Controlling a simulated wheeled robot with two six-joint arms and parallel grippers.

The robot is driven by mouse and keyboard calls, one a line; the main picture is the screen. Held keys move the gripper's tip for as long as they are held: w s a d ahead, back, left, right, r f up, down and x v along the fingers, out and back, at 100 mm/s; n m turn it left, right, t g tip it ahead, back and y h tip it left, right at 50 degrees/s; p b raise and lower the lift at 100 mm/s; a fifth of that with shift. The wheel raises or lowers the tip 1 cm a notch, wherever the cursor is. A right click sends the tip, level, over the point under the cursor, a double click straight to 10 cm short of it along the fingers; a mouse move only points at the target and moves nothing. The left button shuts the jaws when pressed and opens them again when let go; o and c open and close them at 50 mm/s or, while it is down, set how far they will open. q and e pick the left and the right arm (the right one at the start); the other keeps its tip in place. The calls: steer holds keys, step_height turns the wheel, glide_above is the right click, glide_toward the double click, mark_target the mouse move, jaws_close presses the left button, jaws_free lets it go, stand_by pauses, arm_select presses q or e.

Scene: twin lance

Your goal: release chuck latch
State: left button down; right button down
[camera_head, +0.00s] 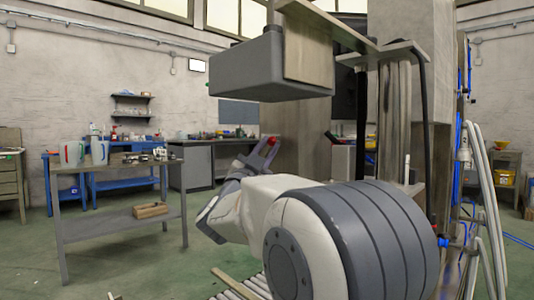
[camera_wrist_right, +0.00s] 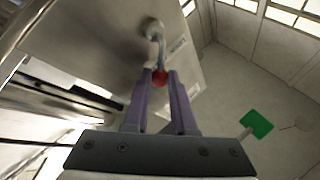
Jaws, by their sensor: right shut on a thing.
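The latch is a bent grey lever (camera_wrist_right: 157,36) with a red ball knob (camera_wrist_right: 160,78). The lever comes out of a round boss on a metal panel in the right wrist view. My right gripper (camera_wrist_right: 162,84) has its two purple fingers on either side of the knob and is shut on it. In the head view my right gripper (camera_head: 267,151) reaches up at the middle, with the small red knob (camera_head: 271,141) at its fingertips. My arm hides what lies below and behind. My left gripper is not in view.
A grey box-shaped machine head (camera_head: 247,70) overhangs above my right gripper. A machine column (camera_head: 394,125) and cables (camera_head: 484,185) stand to the right. A workbench (camera_head: 115,166) stands at the left, with open green floor (camera_head: 125,258) before it.

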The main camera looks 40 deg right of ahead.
steer(key=c, duration=1)
jaws_free()
steer(key=p+v, duration=0.2)
steer(key=v, duration=0.8)
steer(key=shift+a, duration=0.2)
steer(key=shift+f, duration=0.1)
